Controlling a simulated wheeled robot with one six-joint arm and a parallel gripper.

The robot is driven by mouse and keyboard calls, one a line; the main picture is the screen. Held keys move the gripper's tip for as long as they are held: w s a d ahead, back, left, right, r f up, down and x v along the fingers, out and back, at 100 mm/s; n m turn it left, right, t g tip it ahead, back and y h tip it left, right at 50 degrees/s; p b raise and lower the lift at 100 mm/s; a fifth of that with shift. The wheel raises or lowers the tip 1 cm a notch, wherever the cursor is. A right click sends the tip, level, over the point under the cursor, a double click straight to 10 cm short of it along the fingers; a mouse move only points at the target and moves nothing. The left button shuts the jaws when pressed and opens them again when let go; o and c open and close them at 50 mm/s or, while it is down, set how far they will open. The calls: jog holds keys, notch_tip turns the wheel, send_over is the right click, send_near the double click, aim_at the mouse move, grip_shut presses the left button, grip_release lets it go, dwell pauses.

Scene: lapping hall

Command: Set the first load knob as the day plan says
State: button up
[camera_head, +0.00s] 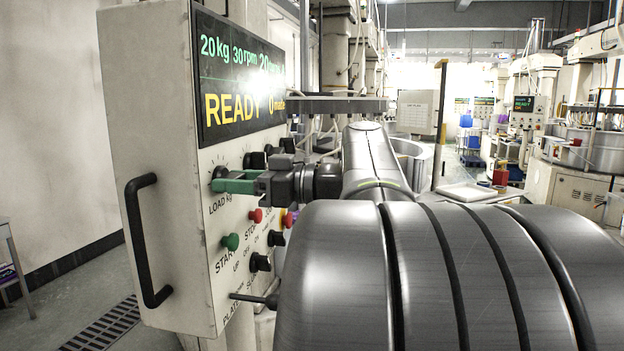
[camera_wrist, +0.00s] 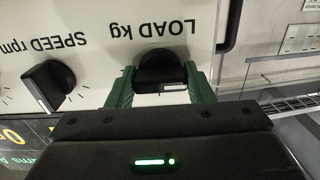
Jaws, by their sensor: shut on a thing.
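The load knob (camera_head: 219,172) is black and sits above the "LOAD kg" label on the pale machine panel (camera_head: 207,215). The wrist view shows this panel upside down, with the load knob (camera_wrist: 162,68) between my green fingers. My gripper (camera_head: 234,182) is shut on the load knob, one finger on each side. The knob's white pointer mark shows partly; its scale is largely hidden. The display (camera_head: 240,75) reads "20kg 30rpm 20" with the rest cut off, and "READY" below.
The speed knob (camera_wrist: 48,84) is beside the load knob. Below are a green start button (camera_head: 230,241), a red button (camera_head: 255,215) and black switches. A black handle (camera_head: 143,240) is on the cabinet's side. A pale board (camera_head: 415,112) behind is too small to read.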

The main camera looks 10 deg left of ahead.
jog(key=shift+o, duration=0.2)
jog(key=m, duration=0.3)
jog(key=shift+m+b, duration=0.3)
jog(key=shift+m, duration=0.1)
jog(key=m+p, duration=0.1)
jog(key=m, duration=0.3)
jog(key=shift+r+m, duration=0.1)
jog(key=shift+m, duration=0.2)
jog(key=m+p, duration=0.2)
jog(key=m, duration=0.3)
jog(key=shift+r+p, duration=0.1)
jog(key=shift+p, duration=0.2)
jog(key=shift+m+p, duration=1.2)
jog(key=shift+m, duration=0.9)
jog(key=shift+f, duration=0.2)
jog(key=o, duration=1)
jog(key=shift+c, duration=0.2)
